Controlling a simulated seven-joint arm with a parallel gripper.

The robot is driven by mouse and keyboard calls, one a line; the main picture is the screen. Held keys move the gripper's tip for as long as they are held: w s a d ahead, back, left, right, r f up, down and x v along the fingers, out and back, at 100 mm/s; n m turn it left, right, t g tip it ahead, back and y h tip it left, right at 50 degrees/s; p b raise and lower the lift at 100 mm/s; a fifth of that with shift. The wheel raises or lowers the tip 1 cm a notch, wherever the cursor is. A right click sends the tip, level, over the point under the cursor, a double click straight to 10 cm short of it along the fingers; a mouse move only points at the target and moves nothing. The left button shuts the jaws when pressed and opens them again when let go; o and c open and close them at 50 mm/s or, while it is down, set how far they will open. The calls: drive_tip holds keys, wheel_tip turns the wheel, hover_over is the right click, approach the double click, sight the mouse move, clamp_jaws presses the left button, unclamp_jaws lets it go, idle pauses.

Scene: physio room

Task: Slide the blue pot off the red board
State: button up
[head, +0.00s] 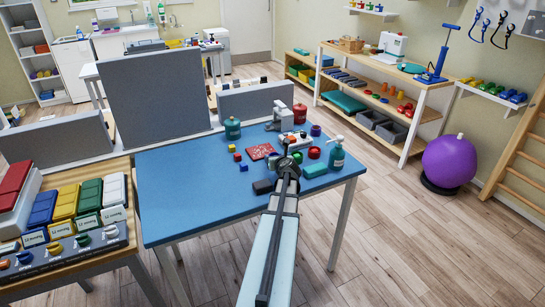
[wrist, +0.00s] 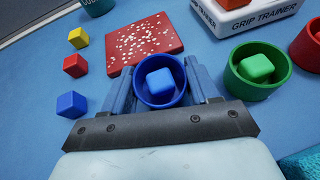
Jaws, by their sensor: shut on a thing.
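In the wrist view, the blue pot (wrist: 139,92) sits between the two fingers of my gripper (wrist: 160,88), which is shut on it. A blue cube (wrist: 160,82) lies inside the pot. The red board (wrist: 143,35), speckled with pale dots, lies just beyond the pot. The pot's far rim overlaps the board's near right edge in the picture; I cannot tell whether its base rests on the board. In the head view, the board (head: 259,151) shows left of my gripper (head: 287,153), and my arm hides the pot.
Yellow (wrist: 78,38), red (wrist: 74,65) and blue (wrist: 70,104) cubes lie left of the board. A green pot (wrist: 236,79) with a green cube, a red pot (wrist: 303,50) and a white grip trainer (wrist: 245,14) stand right. The blue table's (head: 180,200) left side is clear.

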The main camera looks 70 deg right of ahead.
drive_tip(key=shift+s+a, duration=0.8)
drive_tip(key=o, duration=1.2)
drive_tip(key=shift+f, duration=0.1)
drive_tip(key=shift+c, duration=0.2)
drive_tip(key=v, duration=1.2)
drive_tip(key=shift+w, duration=0.1)
